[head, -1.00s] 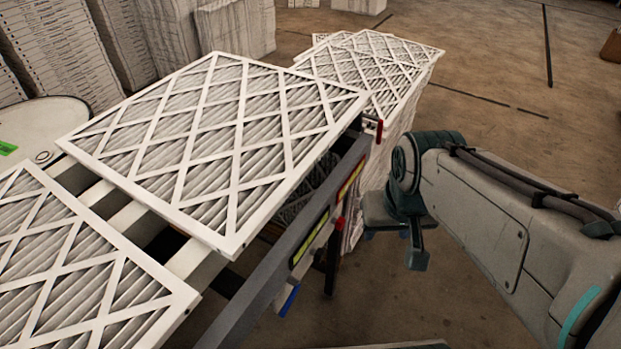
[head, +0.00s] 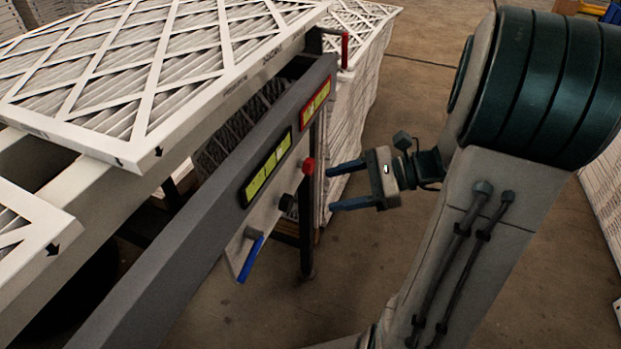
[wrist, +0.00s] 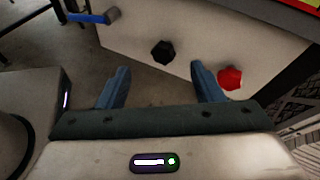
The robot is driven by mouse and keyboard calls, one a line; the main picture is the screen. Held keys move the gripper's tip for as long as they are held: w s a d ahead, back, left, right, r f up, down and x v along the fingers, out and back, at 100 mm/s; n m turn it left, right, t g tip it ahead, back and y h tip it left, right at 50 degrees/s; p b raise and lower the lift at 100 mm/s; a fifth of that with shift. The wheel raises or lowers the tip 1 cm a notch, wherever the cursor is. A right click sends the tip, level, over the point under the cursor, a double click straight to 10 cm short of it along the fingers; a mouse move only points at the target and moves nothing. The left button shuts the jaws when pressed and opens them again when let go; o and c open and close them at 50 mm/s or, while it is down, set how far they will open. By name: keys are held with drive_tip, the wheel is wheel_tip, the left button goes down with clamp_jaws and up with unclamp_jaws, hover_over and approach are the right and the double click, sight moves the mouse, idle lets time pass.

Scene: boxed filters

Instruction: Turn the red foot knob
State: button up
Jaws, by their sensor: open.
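The red knob (head: 309,166) sticks out from a pale panel (head: 265,225) under the grey rail. In the wrist view the red knob (wrist: 230,78) is just right of the right finger. My gripper (head: 330,187) is open and empty, with its blue fingers pointing at the panel. The upper finger is close to the red knob in the head view; I cannot tell whether they touch. A black knob (head: 287,202) sits below the red one. In the wrist view the black knob (wrist: 163,52) lies ahead, between the fingers of my gripper (wrist: 160,78).
A blue lever (head: 250,258) is on the same panel, lower left. The grey rail (head: 200,220) carries yellow-green and red labels. Large filters (head: 150,70) lie on top. A red upright handle (head: 345,50) stands at the rail's far end. A filter stack (head: 360,90) is behind.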

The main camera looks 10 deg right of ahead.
sight(313, 168)
drive_tip(key=w+d+f+m+t+y+b, duration=0.1)
drive_tip(key=w+d+f+m+t+b, duration=0.35)
drive_tip(key=d+f+m+t, duration=0.35)
drive_tip(key=shift+n+g, duration=0.5)
drive_tip(key=shift+n, duration=0.2)
drive_tip(key=b+x, duration=0.1)
drive_tip(key=x, duration=0.3)
drive_tip(key=r+b+x, duration=0.1)
drive_tip(key=b+x, duration=0.1)
drive_tip(key=x, duration=0.2)
drive_tip(key=r+b+x, duration=0.1)
drive_tip(key=x, duration=0.4)
drive_tip(key=shift+w+d, duration=0.15)
drive_tip(key=c, duration=1)
